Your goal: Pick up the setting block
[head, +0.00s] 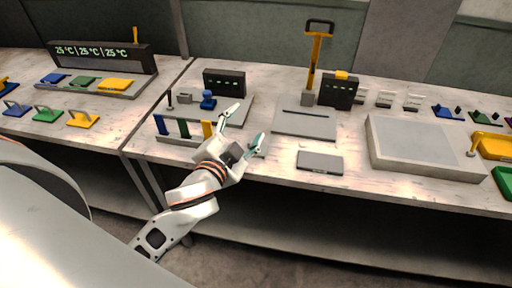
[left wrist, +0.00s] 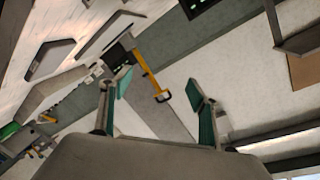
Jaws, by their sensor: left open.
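My left gripper (head: 246,128) is open and empty, held above the front of the middle bench, with its teal-padded fingers spread. It also shows in the left wrist view (left wrist: 158,92), with nothing between the fingers. I cannot tell for sure which thing is the setting block. A small grey block (head: 185,98) sits on the station to the left of the gripper, beside a blue knob-like piece (head: 208,100). A flat grey slab (head: 320,162) lies near the bench's front edge, right of the gripper. My right gripper is not in view.
A rack (head: 180,139) with blue, green and yellow upright pieces stands left of the gripper. A lever press (head: 314,65) with a yellow arm stands behind a grey plate (head: 304,122). A large grey box (head: 425,147) is at right. Bare bench lies around the slab.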

